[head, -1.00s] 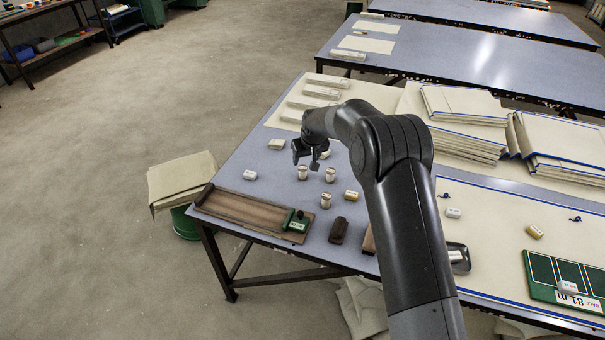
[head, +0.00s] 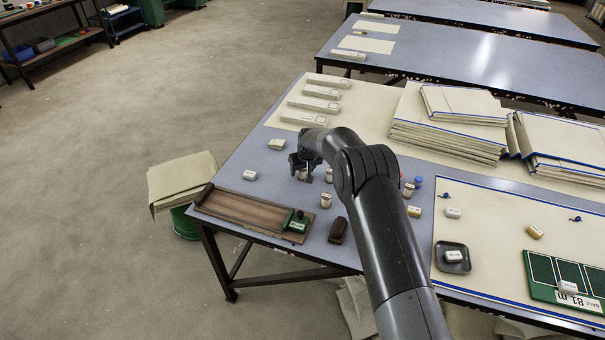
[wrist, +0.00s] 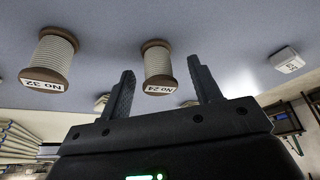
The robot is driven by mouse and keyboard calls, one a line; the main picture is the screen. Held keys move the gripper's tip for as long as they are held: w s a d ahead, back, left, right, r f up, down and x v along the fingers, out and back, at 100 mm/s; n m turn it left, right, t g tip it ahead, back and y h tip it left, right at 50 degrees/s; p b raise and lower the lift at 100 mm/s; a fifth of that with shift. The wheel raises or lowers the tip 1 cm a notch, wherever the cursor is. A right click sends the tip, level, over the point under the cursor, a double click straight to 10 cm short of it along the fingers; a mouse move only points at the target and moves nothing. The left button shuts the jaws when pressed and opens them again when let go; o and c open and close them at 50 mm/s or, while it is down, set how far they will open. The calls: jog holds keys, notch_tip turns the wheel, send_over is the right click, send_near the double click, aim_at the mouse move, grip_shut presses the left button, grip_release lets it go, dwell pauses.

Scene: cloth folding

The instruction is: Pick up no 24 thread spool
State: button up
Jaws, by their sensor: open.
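The No 24 thread spool (wrist: 158,66) has pale thread and brown ends. In the wrist view it shows in the gap between my fingertips, with its label upside down. My gripper (wrist: 162,68) is open and empty, its two fingers apart on either side of the spool in that view. I cannot tell whether the spool is fully between the fingers or just beyond them. In the head view my gripper (head: 301,172) is low over the blue-grey table and mostly covers a spool beneath it. A similar No 32 spool (wrist: 48,60) stands to the left in the wrist view.
Other spools (head: 327,175) (head: 325,200) stand close to the right of my gripper. A wooden tray (head: 240,208) with a green-labelled block lies in front. Small pale blocks (head: 277,144) (head: 250,175) lie to the left. Folded cloth stacks (head: 445,140) are at the right.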

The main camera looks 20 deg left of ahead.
jog(key=shift+w+f, duration=0.1)
jog(key=shift+f, duration=0.1)
jog(key=shift+c, duration=0.2)
jog(key=c, duration=1)
